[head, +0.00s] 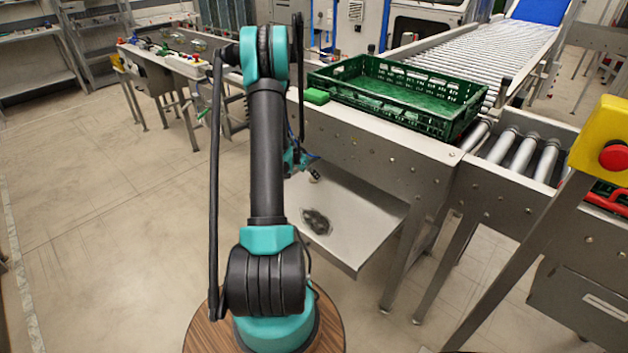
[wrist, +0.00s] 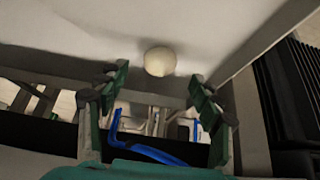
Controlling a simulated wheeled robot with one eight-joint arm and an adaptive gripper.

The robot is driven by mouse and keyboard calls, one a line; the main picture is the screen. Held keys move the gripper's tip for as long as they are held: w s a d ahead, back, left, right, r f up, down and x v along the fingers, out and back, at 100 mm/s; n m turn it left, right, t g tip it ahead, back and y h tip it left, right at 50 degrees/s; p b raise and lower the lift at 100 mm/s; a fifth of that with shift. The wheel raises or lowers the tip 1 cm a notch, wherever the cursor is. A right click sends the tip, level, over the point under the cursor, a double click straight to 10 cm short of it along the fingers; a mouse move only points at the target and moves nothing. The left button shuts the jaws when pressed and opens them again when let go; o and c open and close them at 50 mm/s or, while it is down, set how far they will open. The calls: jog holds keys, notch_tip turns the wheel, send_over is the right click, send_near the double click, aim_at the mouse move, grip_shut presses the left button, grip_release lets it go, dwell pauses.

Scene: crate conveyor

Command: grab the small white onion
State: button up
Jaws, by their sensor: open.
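The small white onion (wrist: 160,61) shows in the wrist view as a pale round thing against a plain light-grey surface. My gripper (wrist: 157,90) is open, with one green-and-dark finger on each side of the picture. The onion appears beyond the fingertips, roughly centred between them, and nothing is held. In the head view my gripper (head: 298,162) is small and partly hidden behind my arm, above a sloping metal tray (head: 365,215). A small pale spot shows beside it, too small to identify surely.
A green crate (head: 465,118) stands on the conveyor frame above the tray, with a green block (head: 317,96) at its left. A roller conveyor (head: 470,55) runs behind. A yellow post with a red button (head: 600,140) stands at right. Floor at left is clear.

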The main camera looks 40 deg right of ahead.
jog(key=shift+x, duration=2.35)
jog(key=shift+a, duration=0.15)
jog(key=shift+c, duration=0.2)
jog(key=c, duration=1.2)
